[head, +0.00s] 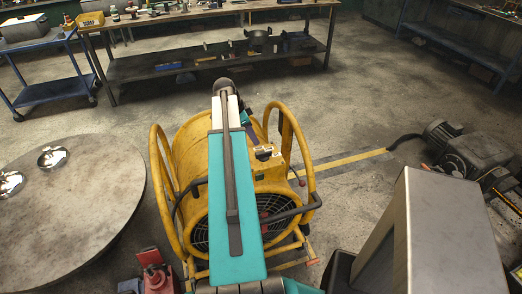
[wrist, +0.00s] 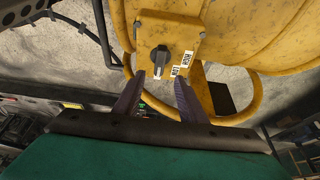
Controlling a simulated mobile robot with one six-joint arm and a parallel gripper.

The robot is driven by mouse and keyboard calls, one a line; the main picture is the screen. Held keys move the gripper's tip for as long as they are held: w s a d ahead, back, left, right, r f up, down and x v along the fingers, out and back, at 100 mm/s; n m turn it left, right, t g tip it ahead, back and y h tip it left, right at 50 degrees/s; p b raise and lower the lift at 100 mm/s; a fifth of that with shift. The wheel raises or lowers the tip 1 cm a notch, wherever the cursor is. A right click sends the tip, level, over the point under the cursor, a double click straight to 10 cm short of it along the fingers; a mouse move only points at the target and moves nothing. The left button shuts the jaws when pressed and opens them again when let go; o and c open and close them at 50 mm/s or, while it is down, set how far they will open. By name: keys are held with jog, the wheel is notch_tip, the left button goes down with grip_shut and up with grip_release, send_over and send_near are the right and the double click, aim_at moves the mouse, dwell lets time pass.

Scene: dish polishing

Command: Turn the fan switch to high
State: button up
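The yellow fan (head: 188,150) stands on the floor in the middle of the head view, partly hidden behind my teal arm. Its yellow switch box (head: 267,160) shows just right of the arm. In the wrist view the switch box (wrist: 150,30) carries a dark rotary knob (wrist: 160,58) with a pale pointer mark. Labels reading HIGH (wrist: 187,58) and LOW (wrist: 178,70) are beside the knob. My gripper (wrist: 158,92) is open, with its two dark fingers apart. The knob is beyond the fingertips, nearer the left finger, and nothing is between the fingers.
A round metal table (head: 110,205) with shiny dishes stands at the left. A workbench (head: 200,65) with tools runs along the back, with a blue cart (head: 50,90) beside it. A grey motor-like machine (head: 465,150) is at the right. Yellow tubular bars (head: 305,150) flank the fan.

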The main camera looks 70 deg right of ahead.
aim_at(263, 152)
jog(key=shift+p+x, duration=1.4)
jog(key=shift+x, duration=3.95)
grip_shut()
